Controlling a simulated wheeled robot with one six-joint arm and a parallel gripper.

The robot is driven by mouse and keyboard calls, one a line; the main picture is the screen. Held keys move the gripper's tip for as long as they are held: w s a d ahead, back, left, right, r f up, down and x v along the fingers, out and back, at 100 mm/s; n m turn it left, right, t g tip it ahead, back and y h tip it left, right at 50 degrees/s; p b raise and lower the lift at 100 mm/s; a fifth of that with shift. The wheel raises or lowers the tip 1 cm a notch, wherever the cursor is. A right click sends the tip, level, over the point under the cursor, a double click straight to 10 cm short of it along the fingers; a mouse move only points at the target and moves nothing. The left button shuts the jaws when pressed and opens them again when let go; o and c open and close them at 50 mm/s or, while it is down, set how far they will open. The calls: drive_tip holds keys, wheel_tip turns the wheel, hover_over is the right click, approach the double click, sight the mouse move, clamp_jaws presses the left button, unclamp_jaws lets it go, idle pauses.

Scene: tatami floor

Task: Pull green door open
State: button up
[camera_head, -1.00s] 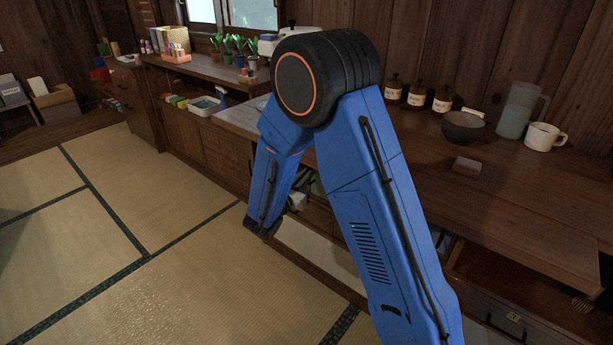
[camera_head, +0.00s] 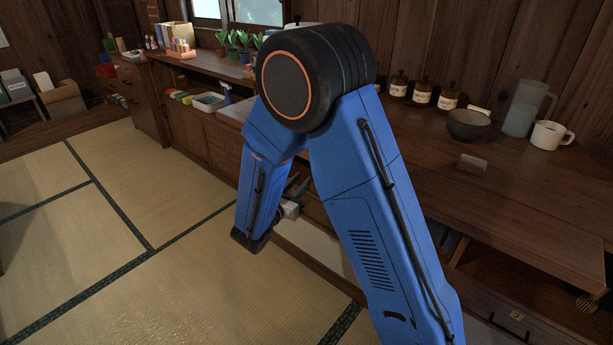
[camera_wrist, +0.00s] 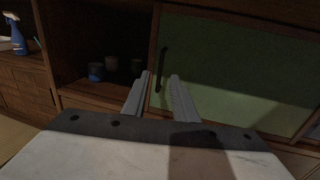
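In the wrist view, the green door (camera_wrist: 232,88) is a flat panel in a brown wooden frame, and it looks shut. Its dark vertical handle (camera_wrist: 164,62) is near its left edge. My gripper (camera_wrist: 160,77) is open, with its two grey fingers pointing at the door. The handle appears between the fingertips in the picture. I cannot tell how far beyond the tips it is, or whether they touch it.
Left of the door is an open compartment with several dark cans (camera_wrist: 112,68). A blue spray bottle (camera_wrist: 17,36) stands further left. Above, the wooden counter holds a bowl (camera_head: 468,125), a white mug (camera_head: 548,135) and several jars (camera_head: 422,94). The tatami floor (camera_head: 150,270) at left is clear.

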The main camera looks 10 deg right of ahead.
drive_tip(key=v, duration=1.1)
drive_tip(key=shift+s, duration=0.1)
